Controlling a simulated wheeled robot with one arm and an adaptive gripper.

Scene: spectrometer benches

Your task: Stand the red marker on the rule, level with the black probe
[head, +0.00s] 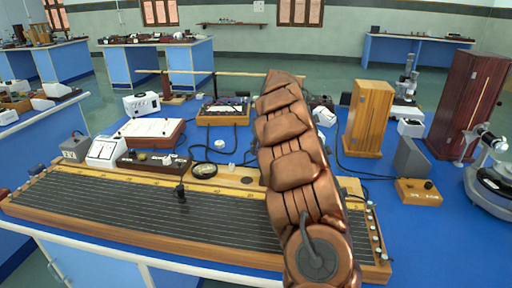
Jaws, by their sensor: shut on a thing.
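The black probe (181,193) stands upright on the long wooden wire board (110,205), left of its middle. The rule (130,181) is a yellow strip with dark marks along the back edge of the board. My copper-coloured arm crosses the middle of the head view and covers part of the rule and board to the right of the probe. I do not see my gripper; it may be behind the arm. I do not see the red marker either. Whether anything is held does not show.
A wooden box (369,118) and a tall dark red cabinet (468,105) stand at the right. Blue bench top is bare at the lower right.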

